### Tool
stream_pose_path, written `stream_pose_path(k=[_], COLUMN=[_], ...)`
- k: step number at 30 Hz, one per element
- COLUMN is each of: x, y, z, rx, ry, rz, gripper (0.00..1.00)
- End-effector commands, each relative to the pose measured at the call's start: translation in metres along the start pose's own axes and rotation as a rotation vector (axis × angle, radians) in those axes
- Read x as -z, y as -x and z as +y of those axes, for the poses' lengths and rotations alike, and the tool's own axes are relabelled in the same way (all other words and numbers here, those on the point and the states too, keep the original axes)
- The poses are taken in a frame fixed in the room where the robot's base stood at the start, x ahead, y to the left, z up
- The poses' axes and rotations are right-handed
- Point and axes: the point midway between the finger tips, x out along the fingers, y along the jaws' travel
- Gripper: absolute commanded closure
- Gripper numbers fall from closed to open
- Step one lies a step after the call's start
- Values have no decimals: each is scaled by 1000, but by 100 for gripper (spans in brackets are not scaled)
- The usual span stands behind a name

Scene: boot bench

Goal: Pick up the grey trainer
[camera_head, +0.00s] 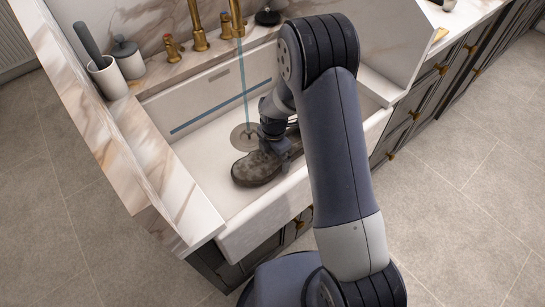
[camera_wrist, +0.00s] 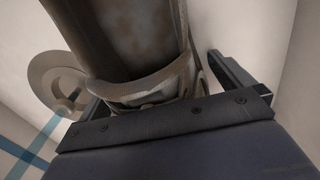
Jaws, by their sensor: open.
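A worn grey-brown shoe (camera_head: 255,170), which I take for the grey trainer, lies in the white sink (camera_head: 210,190), its rounded end towards the left front. My gripper (camera_head: 277,148) is down in the sink, over the shoe's rear part and hiding some of it. In the wrist view the shoe (camera_wrist: 130,45) stands between the two open fingers of my gripper (camera_wrist: 160,88), one on each side of it. The right finger shows a gap to the shoe. Contact on the left side is hard to tell.
Water (camera_head: 243,75) runs from a brass tap (camera_head: 237,18) near the drain (camera_head: 244,137), beside the shoe. The sink walls rise around my gripper. A cup with a brush (camera_head: 107,76) and a lidded jar (camera_head: 128,58) stand on the left ledge. The sink's left side is free.

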Motion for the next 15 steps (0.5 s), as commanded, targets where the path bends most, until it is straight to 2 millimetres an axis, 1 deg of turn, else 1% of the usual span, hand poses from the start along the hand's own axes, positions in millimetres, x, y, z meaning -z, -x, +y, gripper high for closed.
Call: stream_pose_path(k=[2,8,15], x=[0,0,0], y=[-4,-4,-4], z=[0,0,0], rx=[-1,-2,-1], ry=[0,0,0], rz=[0,-1,-1], gripper=[0,0,20])
